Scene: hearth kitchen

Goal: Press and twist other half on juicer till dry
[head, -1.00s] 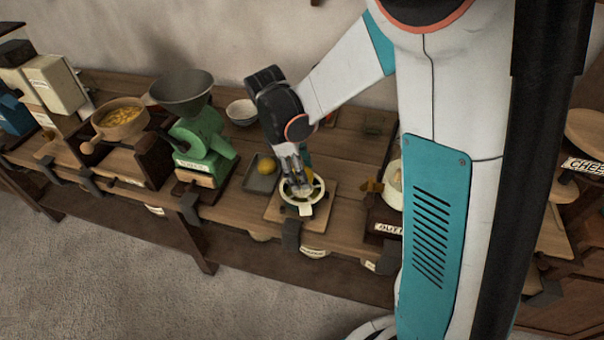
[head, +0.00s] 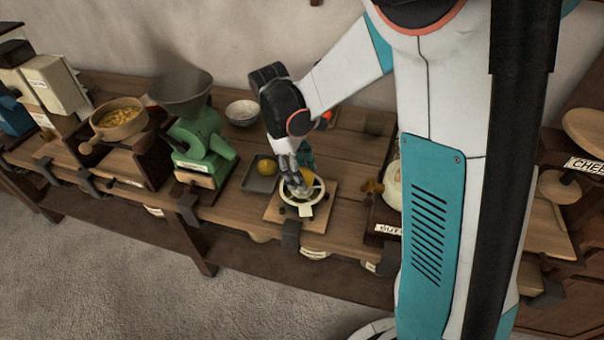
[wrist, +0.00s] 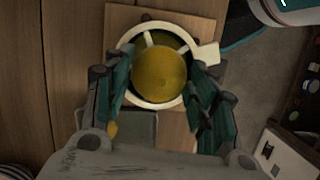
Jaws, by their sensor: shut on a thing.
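The juicer (head: 318,193) is a pale ring with a handle tab, on a small wooden board on the bench. In the wrist view its rim (wrist: 128,90) circles the fruit. My gripper (head: 291,180) points down over the juicer. It is shut on a yellow fruit half (wrist: 158,75), whose rounded skin faces the wrist camera. A bit of the half (head: 306,176) shows beside the fingers in the head view. The half sits over the middle of the ring; its cut face and its contact with the juicer are hidden. Another yellow fruit piece (head: 266,167) lies on a grey tray.
The grey tray (head: 256,183) is just left of the juicer board (head: 283,216). A green grinder (head: 205,150) stands further left and a white bowl (head: 243,112) behind. A pale butter container (head: 393,185) stands to the right, partly behind my body.

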